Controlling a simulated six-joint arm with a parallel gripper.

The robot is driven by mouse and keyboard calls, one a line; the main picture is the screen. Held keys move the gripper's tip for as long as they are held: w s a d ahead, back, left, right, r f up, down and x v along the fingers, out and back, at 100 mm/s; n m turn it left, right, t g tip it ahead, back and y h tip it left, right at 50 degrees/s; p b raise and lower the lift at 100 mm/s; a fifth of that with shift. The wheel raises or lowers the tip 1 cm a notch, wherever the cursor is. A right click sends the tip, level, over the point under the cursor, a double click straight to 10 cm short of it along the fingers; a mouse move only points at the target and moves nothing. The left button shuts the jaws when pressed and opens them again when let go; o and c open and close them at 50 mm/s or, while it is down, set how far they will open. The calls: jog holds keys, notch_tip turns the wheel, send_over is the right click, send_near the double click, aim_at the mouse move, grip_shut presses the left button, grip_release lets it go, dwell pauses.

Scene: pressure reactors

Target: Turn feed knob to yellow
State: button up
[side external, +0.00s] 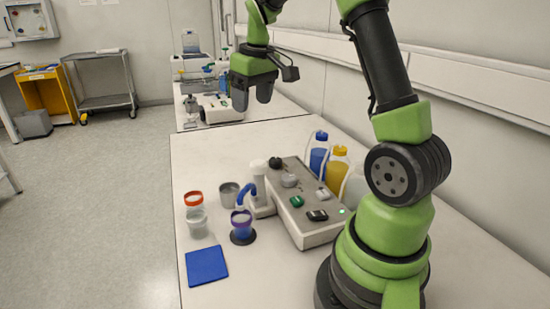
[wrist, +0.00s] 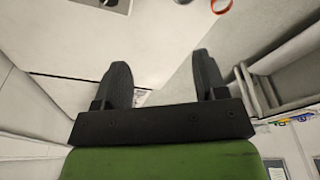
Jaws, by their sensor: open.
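The grey control box (side external: 305,222) stands on the table in the side external view. Its top carries a round grey knob (side external: 289,180), a green knob (side external: 297,201), a black switch-like part (side external: 317,215) and a pale part (side external: 323,194). I cannot tell which is the feed knob or read its setting. Behind the box stand a blue bottle (side external: 318,158), a yellow bottle (side external: 337,172) and a pale bottle (side external: 355,188). My gripper (side external: 252,103) is open and empty, high above the table's far end, well away from the box. Its spread fingers (wrist: 163,75) show in the wrist view.
A clear vessel with purple (side external: 241,224) sits below the blue spout (side external: 246,190). An orange-rimmed cup (side external: 195,208), a grey cup (side external: 229,195) and a blue pad (side external: 206,265) lie left of the box. The wall is close on the right.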

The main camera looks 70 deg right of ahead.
jog(key=g, duration=0.2)
send_over(275, 159)
notch_tip(275, 159, down, 9)
notch_tip(275, 159, down, 10)
jog(key=shift+f, duration=0.1)
jog(key=shift+c, duration=0.3)
jog(key=c, duration=0.9)
